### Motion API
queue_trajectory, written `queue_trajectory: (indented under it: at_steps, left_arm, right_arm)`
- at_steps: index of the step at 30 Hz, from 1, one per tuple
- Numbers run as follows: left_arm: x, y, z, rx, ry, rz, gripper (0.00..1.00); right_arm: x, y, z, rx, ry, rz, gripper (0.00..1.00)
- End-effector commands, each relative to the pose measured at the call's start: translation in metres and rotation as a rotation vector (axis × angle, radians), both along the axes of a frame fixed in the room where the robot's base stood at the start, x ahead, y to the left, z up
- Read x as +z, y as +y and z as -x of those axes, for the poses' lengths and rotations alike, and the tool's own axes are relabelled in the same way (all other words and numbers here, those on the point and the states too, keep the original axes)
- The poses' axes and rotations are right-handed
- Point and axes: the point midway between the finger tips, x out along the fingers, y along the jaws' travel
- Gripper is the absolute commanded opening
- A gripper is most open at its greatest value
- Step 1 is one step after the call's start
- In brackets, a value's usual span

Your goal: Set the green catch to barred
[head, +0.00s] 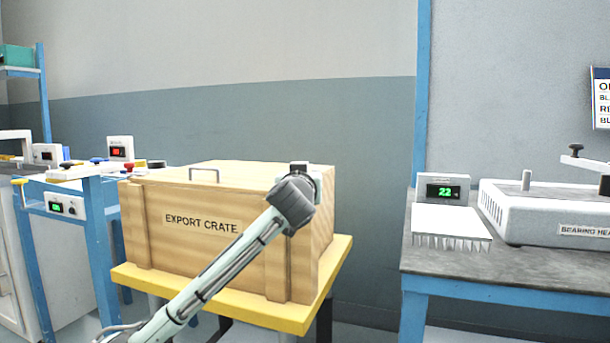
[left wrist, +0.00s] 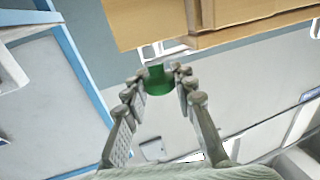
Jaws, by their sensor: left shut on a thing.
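The green catch (left wrist: 157,82) shows in the left wrist view as a short green piece between my fingertips. My left gripper (left wrist: 161,75) is shut on it, with a finger on each side. The catch is close to the wooden export crate (left wrist: 220,18), which fills the top of that view. In the head view the crate (head: 160,225) stands on a yellow-topped stand, and my left arm reaches across its front to its right end. My wrist hides the fingers and the catch there. I cannot tell the catch's setting. My right gripper is not in view.
The stand's yellow top (head: 225,310) shows around the crate's base. At the right, a grey bench (head: 440,262) holds a finned block (head: 450,222), a green-lit display (head: 443,190) and a bearing heater (head: 545,215). A blue-framed bench (head: 95,225) stands at the left.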

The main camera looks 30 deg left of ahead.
Motion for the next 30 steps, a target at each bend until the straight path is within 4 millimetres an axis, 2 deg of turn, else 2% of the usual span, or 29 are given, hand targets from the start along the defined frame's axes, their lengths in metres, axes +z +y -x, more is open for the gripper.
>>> queue_trajectory:
  at_steps: [15,16,20,21,30]
  left_arm:
    - [-0.0011,0.0006,0.0000,0.020,0.003,-0.001,0.00]
    - [-0.0011,0.0006,0.0000,0.020,0.003,-0.001,0.29]
    - [-0.0009,0.0005,-0.0001,0.019,0.002,-0.001,0.45]
    - [-0.0008,0.0005,-0.0001,0.019,0.002,-0.001,0.48]
    - [-0.0004,-0.0007,0.0015,0.018,0.000,-0.001,0.48]
  right_arm:
    - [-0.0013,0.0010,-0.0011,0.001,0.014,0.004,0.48]
    - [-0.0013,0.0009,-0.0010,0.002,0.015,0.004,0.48]
    - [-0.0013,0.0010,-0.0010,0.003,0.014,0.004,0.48]
    - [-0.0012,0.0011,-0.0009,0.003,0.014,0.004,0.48]
    - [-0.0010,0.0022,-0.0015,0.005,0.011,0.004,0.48]
